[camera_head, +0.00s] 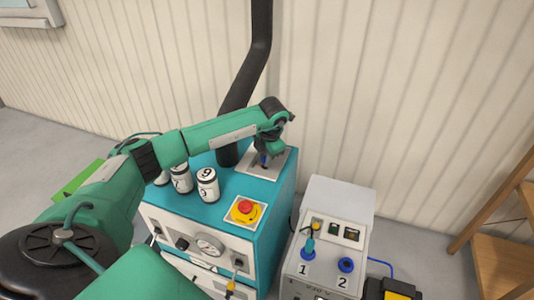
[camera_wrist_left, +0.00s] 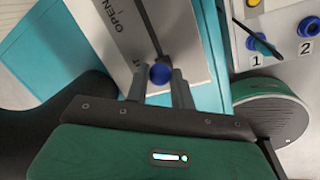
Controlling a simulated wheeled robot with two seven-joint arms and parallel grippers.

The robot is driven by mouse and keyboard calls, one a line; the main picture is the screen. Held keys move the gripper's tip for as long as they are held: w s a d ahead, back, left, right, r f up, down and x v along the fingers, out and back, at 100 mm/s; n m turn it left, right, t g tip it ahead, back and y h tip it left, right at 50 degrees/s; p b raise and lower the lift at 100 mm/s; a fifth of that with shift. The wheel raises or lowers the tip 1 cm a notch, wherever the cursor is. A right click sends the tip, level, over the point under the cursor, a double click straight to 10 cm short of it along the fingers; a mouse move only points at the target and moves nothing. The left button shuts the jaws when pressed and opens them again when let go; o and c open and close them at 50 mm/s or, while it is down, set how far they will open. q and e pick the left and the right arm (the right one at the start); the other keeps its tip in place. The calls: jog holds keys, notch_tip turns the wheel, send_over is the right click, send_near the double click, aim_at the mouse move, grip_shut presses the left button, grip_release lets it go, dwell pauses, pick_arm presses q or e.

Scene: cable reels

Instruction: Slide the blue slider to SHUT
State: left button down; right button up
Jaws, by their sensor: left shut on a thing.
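The blue slider (camera_wrist_left: 159,74) is a round blue knob on a pale slotted plate (camera_wrist_left: 112,40), on top of the teal cabinet. My left gripper (camera_wrist_left: 158,82) is shut on it, one finger on each side. A dark slot runs up from the knob in the left wrist view, beside the word OPEN. No SHUT label is readable. In the head view my left gripper (camera_head: 264,156) reaches down onto the plate (camera_head: 282,163) at the cabinet's back right, and a little blue shows under it. My right gripper is not in view.
The teal cabinet (camera_head: 266,226) carries numbered white jars (camera_head: 207,185), a red stop button (camera_head: 245,207) and a black pipe (camera_head: 240,95). A grey box (camera_head: 330,220) with blue sockets stands to the right. A wooden shelf (camera_head: 500,245) is at the far right.

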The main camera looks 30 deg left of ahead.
pick_arm(q)
jog(key=c, duration=1.2)
grip_release()
jog(key=shift+s+d, duration=0.1)
jog(key=shift+s, duration=0.15)
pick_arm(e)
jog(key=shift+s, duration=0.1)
pick_arm(q)
jog(key=shift+w+r, duration=0.1)
jog(key=shift+r, duration=0.3)
jog(key=shift+s+d+r+p, duration=0.15)
jog(key=shift+d+r, duration=0.25)
jog(key=shift+r, duration=1.75)
jog(key=shift+s+d+r+p, duration=0.15)
jog(key=shift+d+r, duration=0.25)
jog(key=shift+r, duration=1.7)
jog(key=shift+s+d+r+p, duration=0.15)
jog(key=shift+d+r, duration=0.25)
jog(key=shift+r, duration=1.75)
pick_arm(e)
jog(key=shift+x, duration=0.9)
pick_arm(q)
jog(key=shift+f, duration=0.1)
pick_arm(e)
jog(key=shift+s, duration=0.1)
